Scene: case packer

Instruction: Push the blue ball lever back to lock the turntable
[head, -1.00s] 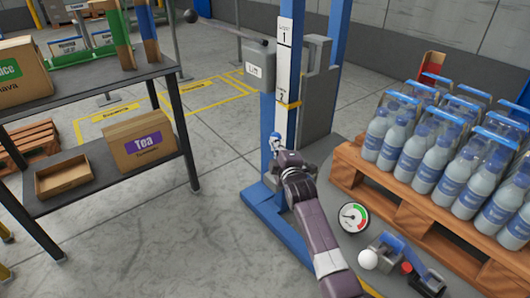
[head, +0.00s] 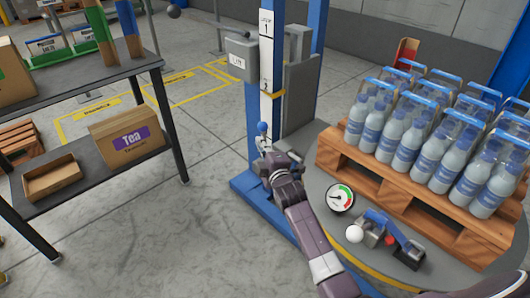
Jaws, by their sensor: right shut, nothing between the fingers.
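A blue ball (head: 262,128), which looks like the lever's knob, shows in the head view in front of the blue post. My right gripper (head: 263,146) is shut and empty just below the ball; whether it touches the ball I cannot tell. The lever's stem is hidden or too small to make out. The round grey turntable (head: 320,165) lies to the right, under a wooden pallet (head: 350,176) of bottle packs. My left gripper is not in view.
The blue post (head: 254,100) carries a grey box (head: 241,58) and a numbered white strip. A dial (head: 340,198), a white ball (head: 354,233) and a blue handle (head: 390,228) lie right of my arm. A dark shelf (head: 110,78) with cartons stands left; floor between is clear.

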